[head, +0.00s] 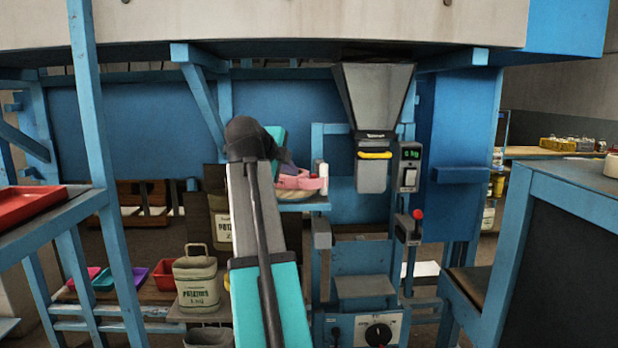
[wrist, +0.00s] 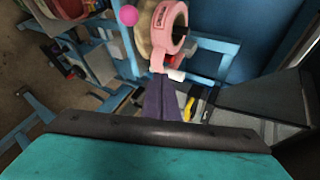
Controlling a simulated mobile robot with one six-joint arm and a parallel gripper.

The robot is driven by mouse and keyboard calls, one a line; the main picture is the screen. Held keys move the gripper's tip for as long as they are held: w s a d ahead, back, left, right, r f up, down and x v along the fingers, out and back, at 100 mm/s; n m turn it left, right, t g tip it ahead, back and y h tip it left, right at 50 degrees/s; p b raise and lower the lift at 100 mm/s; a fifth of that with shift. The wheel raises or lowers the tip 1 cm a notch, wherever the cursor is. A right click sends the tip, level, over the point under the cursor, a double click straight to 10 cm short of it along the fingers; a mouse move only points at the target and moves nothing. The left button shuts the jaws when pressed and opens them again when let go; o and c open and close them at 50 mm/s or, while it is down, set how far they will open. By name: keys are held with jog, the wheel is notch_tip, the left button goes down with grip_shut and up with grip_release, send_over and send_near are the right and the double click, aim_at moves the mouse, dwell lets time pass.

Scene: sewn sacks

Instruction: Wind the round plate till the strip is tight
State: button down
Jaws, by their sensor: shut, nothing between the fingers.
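A pink loop-shaped band (head: 300,183) lies at a small blue shelf in the middle of the head view, over a pale tan rounded piece (head: 295,194). In the wrist view the pink band (wrist: 160,40) curves around a dark opening and carries a small label, with the tan piece (wrist: 145,28) behind it. I cannot tell for certain whether these are the strip and the round plate. My gripper (wrist: 167,80) is shut and empty, its dark fingers just short of the band's near end. In the head view my arm partly hides the gripper (head: 287,167) and the band.
A white cylinder (wrist: 176,75) stands close beside the fingertips. A pink ball (wrist: 127,15) is left of the band. A grey hopper (head: 375,95) hangs to the right, with a red-knobbed lever (head: 417,214) below. A potato sack (head: 197,280) stands on a low shelf at left.

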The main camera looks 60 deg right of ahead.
jog(key=shift+d+f, duration=0.1)
jog(key=shift+d, duration=0.1)
jog(key=p, duration=0.3)
send_near(312, 179)
jog(key=f, duration=0.1)
jog(key=d+f, duration=0.1)
jog(key=shift+s+f, duration=0.1)
jog(key=shift+f, duration=0.2)
jog(key=shift+w+d+f+p, duration=0.1)
jog(key=shift+w+d+p, duration=0.15)
jog(key=shift+d, duration=0.8)
jog(key=shift+w+d+f+p, duration=0.15)
jog(key=shift+d+p, duration=0.1)
jog(key=shift+d, duration=0.75)
jog(key=shift+w, duration=0.2)
jog(key=shift+s, duration=0.1)
